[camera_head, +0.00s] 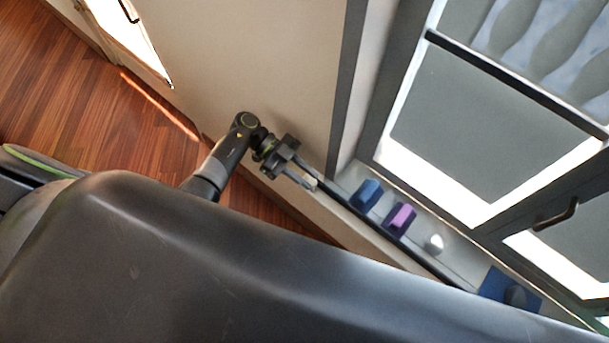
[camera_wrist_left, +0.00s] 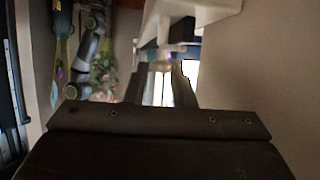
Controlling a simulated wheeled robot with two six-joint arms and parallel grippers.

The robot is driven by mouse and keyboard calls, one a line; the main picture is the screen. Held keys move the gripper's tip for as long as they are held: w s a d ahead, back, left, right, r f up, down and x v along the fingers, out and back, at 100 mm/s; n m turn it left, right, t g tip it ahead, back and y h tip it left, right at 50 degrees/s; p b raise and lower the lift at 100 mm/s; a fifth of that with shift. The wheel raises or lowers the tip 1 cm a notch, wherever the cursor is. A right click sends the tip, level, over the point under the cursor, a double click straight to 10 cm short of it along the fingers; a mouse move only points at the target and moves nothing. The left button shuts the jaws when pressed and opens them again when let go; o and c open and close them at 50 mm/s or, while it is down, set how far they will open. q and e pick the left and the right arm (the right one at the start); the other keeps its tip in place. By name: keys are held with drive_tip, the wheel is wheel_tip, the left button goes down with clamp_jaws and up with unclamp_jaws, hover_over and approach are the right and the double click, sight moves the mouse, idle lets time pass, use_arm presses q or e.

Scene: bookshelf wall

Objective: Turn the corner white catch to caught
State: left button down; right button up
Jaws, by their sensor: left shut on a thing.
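My left gripper (camera_head: 308,180) is at the left end of the window ledge, near the wall corner. It is shut on a small pale thing at its tips, too small in the head view to name surely. In the left wrist view its two dark fingers (camera_wrist_left: 164,85) reach up toward a white piece (camera_wrist_left: 190,16) with a blurred blue part below it. I cannot tell whether this white piece is the catch. A white rounded knob (camera_head: 434,243) stands on the ledge to the right, apart from the gripper. My right gripper is not seen.
Framed windows (camera_head: 442,120) rise behind. Wooden floor (camera_head: 90,115) lies at left.

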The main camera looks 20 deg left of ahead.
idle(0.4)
use_arm(q)
drive_tip(key=c, duration=1.3)
unclamp_jaws()
drive_tip(key=shift+a, duration=0.1)
drive_tip(key=shift+w+b+v, duration=0.2)
drive_tip(key=shift+b+v, duration=1.15)
drive_tip(key=shift+v, duration=7.3)
drive_tip(key=shift+r, duration=0.1)
